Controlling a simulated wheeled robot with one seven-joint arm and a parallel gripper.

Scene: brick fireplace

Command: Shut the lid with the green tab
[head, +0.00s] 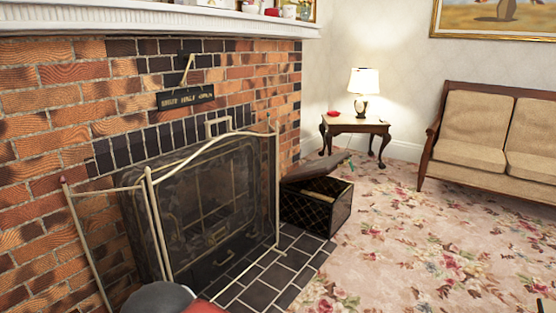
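A dark box (318,213) with a gold lattice pattern stands on the floor just right of the fireplace, at the edge of the dark hearth tiles. Its lid (311,170) looks raised and tilted, with a gap above the tan inside of the box. A small teal-green spot (350,154) shows at the lid's far right end and looks like the green tab. It is too small to be sure. My gripper is not in view.
A fire screen (210,205) with thin metal rails stands before the brick fireplace, left of the box. A side table (354,126) with a lamp (363,82) stands behind the box. A sofa (475,140) is at right. The flowered carpet (400,225) is mostly clear.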

